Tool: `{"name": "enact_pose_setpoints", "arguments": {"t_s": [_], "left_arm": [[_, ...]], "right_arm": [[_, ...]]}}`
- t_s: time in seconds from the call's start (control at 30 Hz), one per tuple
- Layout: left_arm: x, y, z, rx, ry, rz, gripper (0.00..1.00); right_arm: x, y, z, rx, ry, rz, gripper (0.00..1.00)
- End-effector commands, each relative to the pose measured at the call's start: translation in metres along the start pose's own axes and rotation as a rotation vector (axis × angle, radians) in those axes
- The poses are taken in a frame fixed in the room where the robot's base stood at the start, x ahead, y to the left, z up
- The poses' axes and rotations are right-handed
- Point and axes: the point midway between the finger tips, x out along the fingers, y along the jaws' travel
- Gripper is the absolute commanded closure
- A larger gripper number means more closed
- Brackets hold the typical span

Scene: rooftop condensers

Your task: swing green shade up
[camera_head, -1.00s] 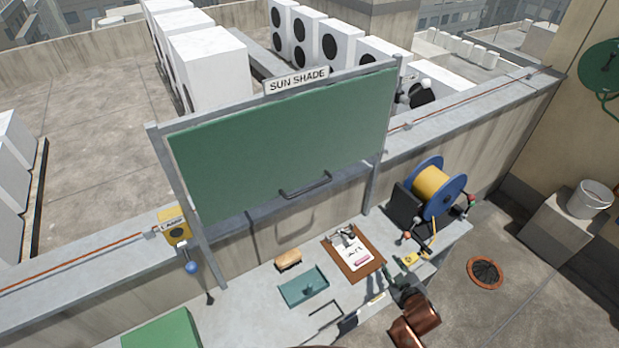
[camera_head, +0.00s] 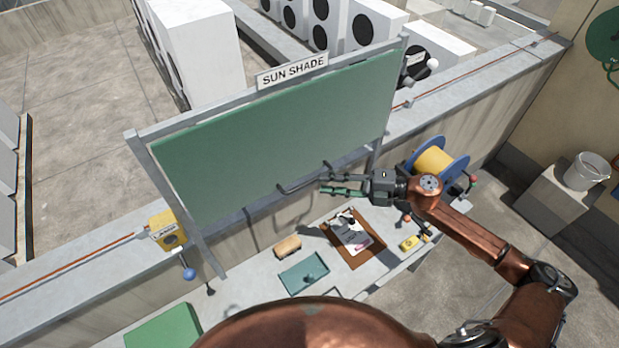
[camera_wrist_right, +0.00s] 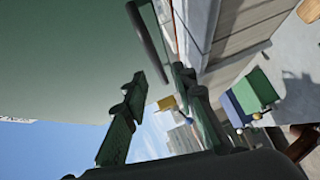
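The green shade (camera_head: 270,135) is a flat panel hanging in a grey frame (camera_head: 205,245) under a "SUN SHADE" sign (camera_head: 292,72). It also fills the upper left of the right wrist view (camera_wrist_right: 60,60). A dark bar handle (camera_head: 300,184) is at its lower edge and shows in the wrist view (camera_wrist_right: 147,42). My right gripper (camera_head: 322,183) is just right of the handle, its green fingers apart and nothing between them. In the wrist view the handle is just beyond the fingertips (camera_wrist_right: 160,78), apart from them. My left gripper is out of view.
The bench below holds a brown clipboard (camera_head: 368,253), a teal tray (camera_head: 297,281), a tan block (camera_head: 287,246) and a green box (camera_head: 165,328). A blue and yellow cable reel (camera_head: 455,165) stands behind my right wrist. A yellow lamp box (camera_head: 166,232) is at left.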

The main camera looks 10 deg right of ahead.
Motion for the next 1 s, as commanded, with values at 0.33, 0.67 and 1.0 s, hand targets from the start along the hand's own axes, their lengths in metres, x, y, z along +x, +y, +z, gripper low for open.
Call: {"name": "enact_pose_setpoints", "arguments": {"t_s": [0.33, 0.67, 1.0], "left_arm": [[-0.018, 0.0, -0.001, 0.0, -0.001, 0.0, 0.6], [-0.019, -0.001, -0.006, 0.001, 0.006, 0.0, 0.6], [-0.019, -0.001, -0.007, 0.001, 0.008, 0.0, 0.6]], "right_arm": [[0.051, 0.003, 0.0, 0.0, 0.002, 0.004, 0.75], [0.057, 0.001, 0.0, 0.001, -0.001, 0.003, 0.75], [0.057, 0.001, 0.0, 0.001, -0.002, 0.004, 0.94]]}}
